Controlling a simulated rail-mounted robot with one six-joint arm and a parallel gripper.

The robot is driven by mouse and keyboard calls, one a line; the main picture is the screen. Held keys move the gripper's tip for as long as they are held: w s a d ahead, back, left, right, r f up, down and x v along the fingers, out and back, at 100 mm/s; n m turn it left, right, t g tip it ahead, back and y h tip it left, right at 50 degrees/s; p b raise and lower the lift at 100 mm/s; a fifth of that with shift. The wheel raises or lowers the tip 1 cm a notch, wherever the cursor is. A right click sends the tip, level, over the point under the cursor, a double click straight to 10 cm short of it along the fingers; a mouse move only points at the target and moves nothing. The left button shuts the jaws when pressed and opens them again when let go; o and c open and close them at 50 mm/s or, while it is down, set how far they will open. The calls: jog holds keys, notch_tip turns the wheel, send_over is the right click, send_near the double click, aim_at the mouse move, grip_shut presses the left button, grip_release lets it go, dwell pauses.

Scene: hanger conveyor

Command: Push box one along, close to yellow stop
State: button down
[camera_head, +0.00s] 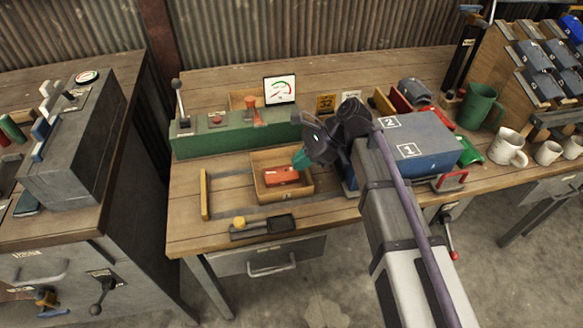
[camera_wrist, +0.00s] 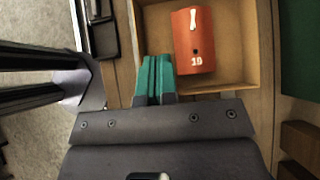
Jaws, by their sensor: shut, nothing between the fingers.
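An open wooden box (camera_head: 287,195) sits on the bench between two grey rails. It holds an orange-red block (camera_head: 281,175) and also shows in the wrist view (camera_wrist: 252,40). The block (camera_wrist: 193,40) bears a white mark, possibly 10 or 19; no box number is readable. The yellow stop (camera_head: 204,194) stands across the rails' left end, with a gap between it and the box. My gripper (camera_head: 301,159) is at the box's right side, its teal fingers (camera_wrist: 156,76) shut and empty. They overlap the wall in view; I cannot tell whether they touch it.
A blue housing (camera_head: 432,152) marked 1 and 2 stands right of the box, partly behind my arm. A green control panel (camera_head: 225,138) runs behind the rails. A black tray (camera_head: 262,227) with a yellow knob lies in front. Between box and stop is clear.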

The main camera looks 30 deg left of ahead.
aim_at(282, 181)
jog(key=b+x, duration=0.2)
jog(key=x, duration=0.2)
jog(key=b+x, duration=0.3)
jog(key=x, duration=0.1)
jog(key=shift+w+d+f, duration=0.15)
jog(key=shift+f, duration=0.2)
jog(key=shift+s+a+r+p, duration=0.15)
jog(key=shift+s+a+r, duration=0.05)
jog(key=shift+s+a, duration=0.3)
jog(key=shift+s+a+r+p, duration=0.2)
jog(key=shift+s+a, duration=0.15)
jog(key=shift+a, duration=0.25)
jog(key=shift+s+a, duration=0.45)
jog(key=shift+a, duration=0.05)
